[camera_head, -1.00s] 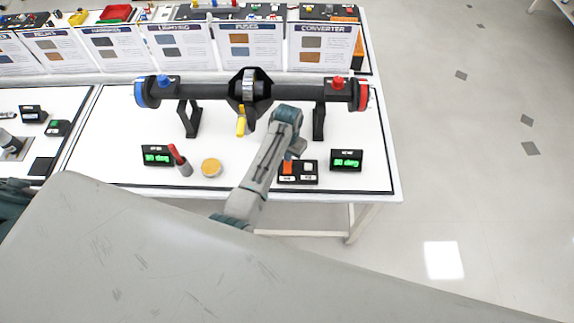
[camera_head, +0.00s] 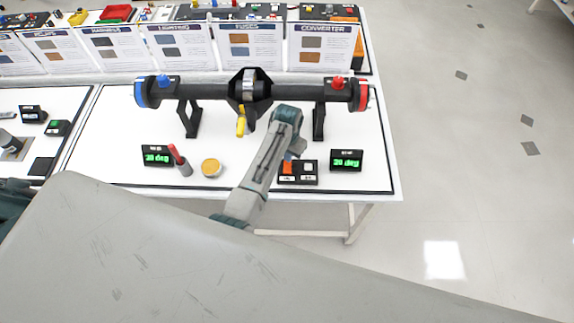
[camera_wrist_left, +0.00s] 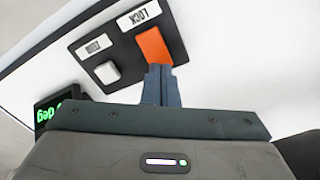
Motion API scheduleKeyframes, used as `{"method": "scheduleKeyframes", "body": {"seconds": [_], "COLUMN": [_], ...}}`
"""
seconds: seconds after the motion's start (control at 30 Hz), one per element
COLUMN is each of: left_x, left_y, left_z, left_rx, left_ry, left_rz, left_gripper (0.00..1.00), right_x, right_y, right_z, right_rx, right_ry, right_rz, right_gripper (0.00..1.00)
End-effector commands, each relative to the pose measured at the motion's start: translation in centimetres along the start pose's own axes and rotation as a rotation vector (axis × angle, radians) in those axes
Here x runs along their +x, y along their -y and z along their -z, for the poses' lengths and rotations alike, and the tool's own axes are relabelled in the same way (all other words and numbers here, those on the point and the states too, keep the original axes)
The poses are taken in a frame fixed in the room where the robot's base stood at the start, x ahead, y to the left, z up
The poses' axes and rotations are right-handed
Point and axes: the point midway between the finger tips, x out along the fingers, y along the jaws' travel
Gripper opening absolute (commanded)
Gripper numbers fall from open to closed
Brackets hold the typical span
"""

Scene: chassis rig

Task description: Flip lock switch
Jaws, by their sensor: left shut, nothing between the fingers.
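The switch box (camera_head: 299,179) is a small dark panel on the white table, near its front edge. It carries an orange switch (camera_head: 288,168) and a white switch (camera_head: 308,167). In the left wrist view the LOCK label (camera_wrist_left: 138,15) sits beside the orange switch (camera_wrist_left: 154,46). My left gripper (camera_wrist_left: 160,75) is shut and empty, with its fingertips right at the orange switch's near end. I cannot tell whether they touch it. In the head view my left gripper (camera_head: 296,149) is partly hidden by its own arm. My right gripper is out of view.
A black axle-like bar (camera_head: 205,91) with blue and red ends stands on supports behind the box. Displays (camera_head: 346,160) (camera_head: 158,156) flank the area. A red-tipped marker (camera_head: 180,162) and yellow round object (camera_head: 211,168) lie left.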

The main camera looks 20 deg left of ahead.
Motion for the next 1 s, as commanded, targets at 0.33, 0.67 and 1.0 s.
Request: {"method": "scheduleKeyframes", "body": {"seconds": [0.33,0.67,1.0], "left_x": [0.2,0.7,1.2], "left_y": [0.0,0.0,0.0], "left_z": [0.0,0.0,0.0], "left_rx": [0.0,0.0,0.0], "left_ry": [0.0,0.0,0.0], "left_rz": [0.0,0.0,0.0], "left_gripper": [0.0,0.0,0.0], "right_x": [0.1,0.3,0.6], "right_y": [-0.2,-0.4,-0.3], "right_z": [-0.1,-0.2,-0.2], "right_rx": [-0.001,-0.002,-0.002], "right_ry": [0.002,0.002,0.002], "right_rz": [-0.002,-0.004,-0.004], "right_gripper": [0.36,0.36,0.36]}}
